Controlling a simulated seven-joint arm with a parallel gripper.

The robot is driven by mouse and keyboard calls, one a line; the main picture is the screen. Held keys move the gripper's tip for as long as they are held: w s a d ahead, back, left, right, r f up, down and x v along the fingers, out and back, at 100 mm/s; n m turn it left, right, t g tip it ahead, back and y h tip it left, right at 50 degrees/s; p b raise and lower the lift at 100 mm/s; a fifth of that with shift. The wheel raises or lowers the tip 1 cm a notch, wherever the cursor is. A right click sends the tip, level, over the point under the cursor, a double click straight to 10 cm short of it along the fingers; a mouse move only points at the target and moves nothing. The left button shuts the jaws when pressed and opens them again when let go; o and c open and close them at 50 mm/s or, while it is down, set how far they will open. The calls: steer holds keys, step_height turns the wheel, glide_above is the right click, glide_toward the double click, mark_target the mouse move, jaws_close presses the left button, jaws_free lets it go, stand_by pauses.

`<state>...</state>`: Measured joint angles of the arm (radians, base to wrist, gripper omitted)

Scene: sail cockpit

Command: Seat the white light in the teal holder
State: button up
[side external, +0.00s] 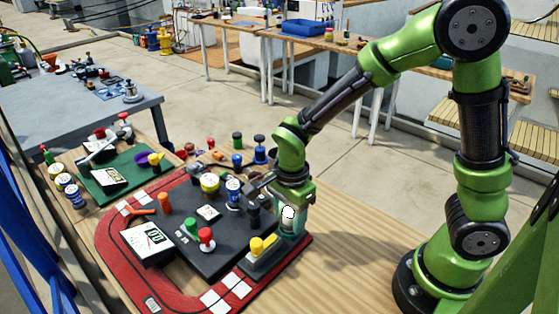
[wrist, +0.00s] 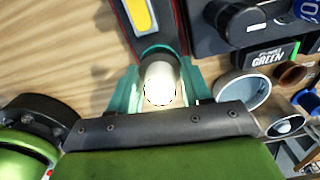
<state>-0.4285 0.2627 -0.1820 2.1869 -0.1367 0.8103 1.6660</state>
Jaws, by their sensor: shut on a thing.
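The white light (side external: 288,212) is between the fingers of my gripper (side external: 291,224), at the right edge of the dark panel. My gripper is shut on it. In the wrist view the pale, rounded light (wrist: 160,82) lies between teal parts on both sides, just beyond the dark bar of my gripper (wrist: 160,98). I cannot tell how much of this teal is my fingers and how much is the teal holder. The far end of the light meets a dark part, and whether it is seated there is hidden.
A grey block with yellow knobs (side external: 262,246) stands close in front of my gripper. The dark panel (side external: 212,258) to the left carries red, green and blue knobs. A red track mat (side external: 115,240) surrounds it. Bare wooden table (side external: 345,262) lies to the right.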

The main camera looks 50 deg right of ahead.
steer(key=shift+f, duration=0.35)
steer(key=shift+r, duration=0.25)
steer(key=shift+r, duration=0.6)
steer(key=shift+f, duration=0.65)
stand_by(1.1)
steer(key=shift+r, duration=0.6)
steer(key=shift+f, duration=0.8)
stand_by(0.6)
steer(key=o, duration=0.8)
steer(key=shift+c, duration=0.2)
